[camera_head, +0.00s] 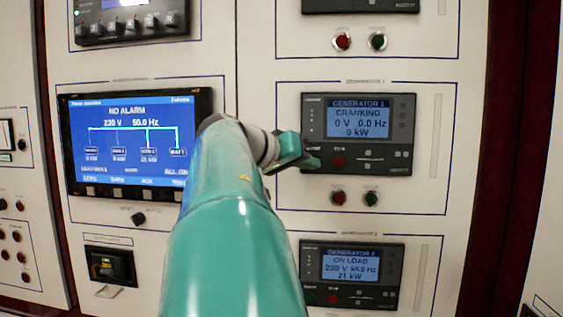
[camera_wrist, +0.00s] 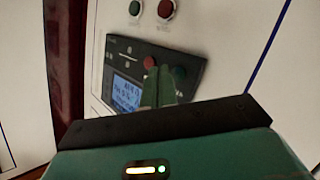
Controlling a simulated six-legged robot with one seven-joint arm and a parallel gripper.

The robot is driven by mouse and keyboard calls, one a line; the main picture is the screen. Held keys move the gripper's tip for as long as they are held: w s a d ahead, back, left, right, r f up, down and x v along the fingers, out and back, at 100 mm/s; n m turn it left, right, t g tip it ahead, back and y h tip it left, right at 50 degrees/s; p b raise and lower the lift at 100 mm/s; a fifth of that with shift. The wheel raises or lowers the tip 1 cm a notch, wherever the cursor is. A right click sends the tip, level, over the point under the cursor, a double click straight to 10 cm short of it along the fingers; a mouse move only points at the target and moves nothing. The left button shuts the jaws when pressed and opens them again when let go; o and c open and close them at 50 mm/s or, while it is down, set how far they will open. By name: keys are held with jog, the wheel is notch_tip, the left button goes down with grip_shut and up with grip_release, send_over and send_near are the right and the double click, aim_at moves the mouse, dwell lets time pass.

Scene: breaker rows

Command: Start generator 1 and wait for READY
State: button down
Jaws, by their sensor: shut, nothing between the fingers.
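The generator 1 controller (camera_head: 400,110) is a dark panel whose blue screen (camera_head: 358,117) reads CRANKING, 0 V, 0.0 Hz, 0 kW. Its red button (camera_head: 340,161) shows right of my gripper (camera_head: 314,161). I cannot tell if the tips touch the panel.
Below the controller are a red button (camera_head: 338,198) and a green button (camera_head: 371,199). The generator 2 controller (camera_head: 395,265) below reads ON LOAD, 21 kW. A large display (camera_head: 125,140) at left reads NO ALARM, 230 V, 50.0 Hz.

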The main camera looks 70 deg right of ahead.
jog(key=a, duration=0.2)
jog(key=s+a, duration=0.1)
jog(key=a, duration=0.1)
dwell(0.9)
jog(key=w+a+f+n+t+y, duration=0.4)
jog(key=w+a+f+n+t, duration=0.6)
jog(key=w+a+f, duration=0.75)
jog(key=a+f+n+t+y, duration=0.1)
jog(key=a+f+n+y, duration=0.2)
jog(key=a+f, duration=0.3)
jog(key=a+f+n+t+y, duration=0.1)
jog(key=a+f, duration=0.5)
jog(key=a, duration=0.6)
jog(key=a+f+n+t+y, duration=0.1)
jog(key=a+f+n+y, duration=0.3)
jog(key=a, duration=0.5)
jog(key=shift+f+n+y, duration=0.3)
jog(key=shift+f, duration=0.6)
jog(key=shift+w+d, duration=0.1)
jog(key=shift+d, duration=0.2)
